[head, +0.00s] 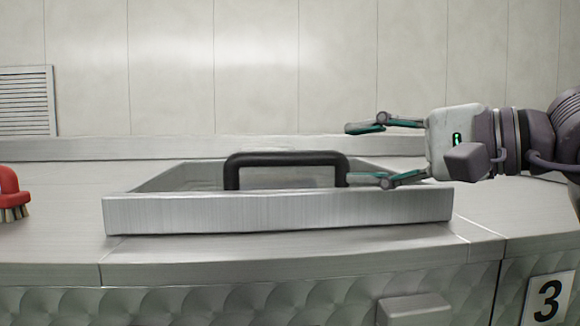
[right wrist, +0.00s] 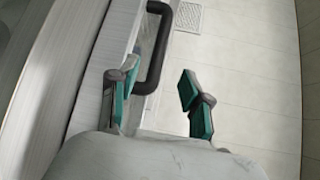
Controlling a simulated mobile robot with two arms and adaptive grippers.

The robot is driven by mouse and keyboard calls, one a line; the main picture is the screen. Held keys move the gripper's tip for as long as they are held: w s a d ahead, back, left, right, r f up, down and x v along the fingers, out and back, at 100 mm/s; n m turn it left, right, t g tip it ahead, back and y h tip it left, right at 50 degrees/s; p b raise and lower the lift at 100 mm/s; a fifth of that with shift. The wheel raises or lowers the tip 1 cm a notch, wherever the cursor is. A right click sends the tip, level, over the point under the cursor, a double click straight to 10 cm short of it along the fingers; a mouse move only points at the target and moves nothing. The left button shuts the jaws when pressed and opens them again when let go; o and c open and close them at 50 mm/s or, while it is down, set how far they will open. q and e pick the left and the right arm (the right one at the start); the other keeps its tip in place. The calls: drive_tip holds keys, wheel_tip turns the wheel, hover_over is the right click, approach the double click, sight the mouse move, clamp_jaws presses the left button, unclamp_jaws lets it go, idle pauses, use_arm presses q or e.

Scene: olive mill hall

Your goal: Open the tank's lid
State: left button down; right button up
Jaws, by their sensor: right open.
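The tank's lid (head: 280,213) is a brushed-metal square with a raised rim, lying on the metal tank top. A black bar handle (head: 285,158) stands up from it. My right gripper (head: 362,154) comes in from the right, open and empty. Its fingertips are close to the handle's right end, one finger higher than the other in the head view. In the right wrist view, the handle (right wrist: 157,70) shows ahead of the open fingers (right wrist: 157,82), nearer the left finger; whether any finger touches it I cannot tell. My left gripper is not in view.
A red brush (head: 10,192) with pale bristles stands on the metal top (head: 60,220) at the far left. A plate with the number 3 (head: 548,300) is on the front at right. A tiled wall with a vent (head: 26,100) stands behind.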

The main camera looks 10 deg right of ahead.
sight(298, 158)
drive_tip(key=p+x, duration=0.2)
drive_tip(key=x, duration=0.9)
drive_tip(key=shift+w+a, duration=0.25)
drive_tip(key=shift+a, duration=0.05)
drive_tip(key=shift+f, duration=0.1)
clamp_jaws()
